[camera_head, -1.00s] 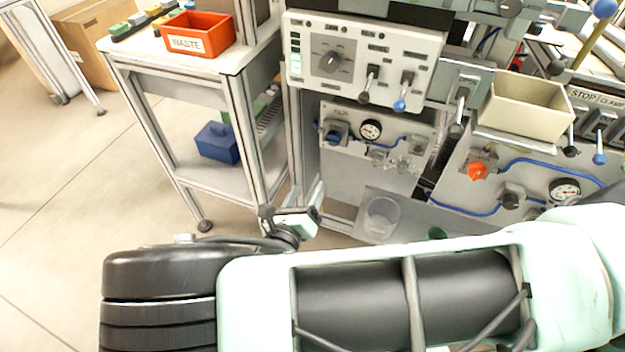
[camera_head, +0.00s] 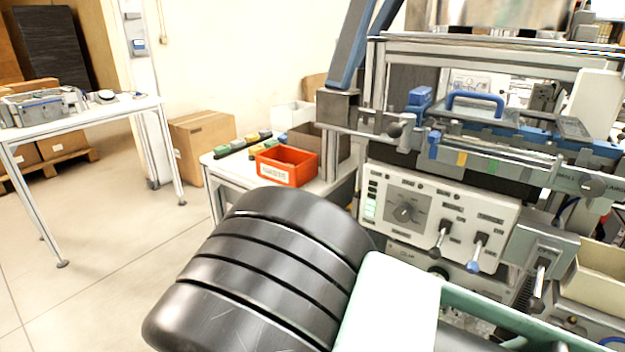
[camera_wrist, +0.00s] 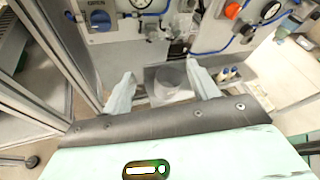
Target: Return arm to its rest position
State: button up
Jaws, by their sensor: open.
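My gripper (camera_wrist: 162,88) shows in the wrist view with its two pale fingers spread apart and nothing held between them. Beyond the fingers, a clear cup (camera_wrist: 172,76) stands on a grey ledge of the machine, apart from them as far as I can tell. In the head view my own arm, a black ribbed joint and a pale green link, fills the lower middle. It hides the lower part of the machine there, and my gripper is out of that view.
The machine's control panel (camera_head: 430,215) with levers stands right of my arm. A beige bin (camera_head: 600,275) is at far right. The floor at left is open before another table (camera_head: 90,117).

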jog(key=s+r+m+g+y+p, duration=0.2)
jog(key=s+r+m+y, duration=0.2)
jog(key=r+m, duration=0.3)
jog(key=s+r+m+g+y+p, duration=0.2)
jog(key=s+r+m, duration=0.4)
jog(key=r, duration=0.6)
jog(key=s+r+m+g+y+p, duration=0.2)
jog(key=s+r+m+y, duration=0.3)
jog(key=r+m, duration=0.3)
jog(key=shift+r+g+y, duration=0.8)
jog(key=shift+r, duration=0.1)
